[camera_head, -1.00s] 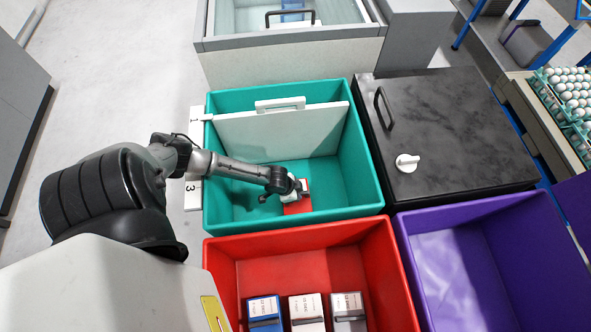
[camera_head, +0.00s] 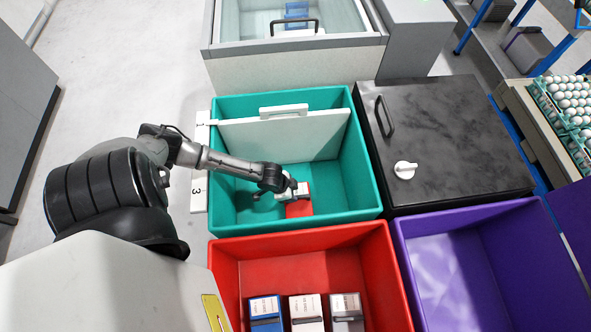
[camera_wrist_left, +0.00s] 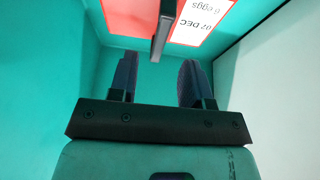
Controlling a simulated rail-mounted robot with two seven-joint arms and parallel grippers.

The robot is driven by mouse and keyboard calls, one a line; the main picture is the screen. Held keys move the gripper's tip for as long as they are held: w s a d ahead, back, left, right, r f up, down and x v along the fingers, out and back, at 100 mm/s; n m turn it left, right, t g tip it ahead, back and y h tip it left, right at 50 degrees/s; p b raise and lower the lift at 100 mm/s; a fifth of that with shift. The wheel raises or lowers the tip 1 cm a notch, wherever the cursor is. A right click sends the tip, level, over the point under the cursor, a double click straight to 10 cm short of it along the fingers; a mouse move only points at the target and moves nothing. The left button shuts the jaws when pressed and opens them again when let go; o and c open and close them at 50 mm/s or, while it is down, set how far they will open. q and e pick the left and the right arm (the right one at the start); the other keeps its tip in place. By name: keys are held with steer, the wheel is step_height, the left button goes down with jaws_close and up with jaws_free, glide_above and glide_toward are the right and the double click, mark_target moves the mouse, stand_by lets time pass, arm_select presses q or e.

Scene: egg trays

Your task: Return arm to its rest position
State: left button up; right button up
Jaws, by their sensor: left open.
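My left arm reaches from the left into the teal bin (camera_head: 367,190). My left gripper (camera_head: 291,188) is low inside it, above a red egg box (camera_head: 299,209) with a white label. In the left wrist view the two dark fingers of the gripper (camera_wrist_left: 157,82) stand apart with nothing between them. My right gripper is not in view.
A white divider panel (camera_head: 285,138) with a handle stands in the teal bin. A red bin (camera_head: 300,270) in front holds several boxes. A purple bin (camera_head: 455,270) looks empty. A black lidded chest (camera_head: 450,130) is at right, a glass-topped chest (camera_head: 290,70) behind.

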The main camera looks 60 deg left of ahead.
arm_select(q)
steer(key=d+p+v, duration=0.1)
steer(key=p+v, duration=0.1)
steer(key=v, duration=0.5)
steer(key=shift+a+r+p, duration=0.25)
steer(key=shift+a+p, duration=0.15)
steer(key=shift+a, duration=0.15)
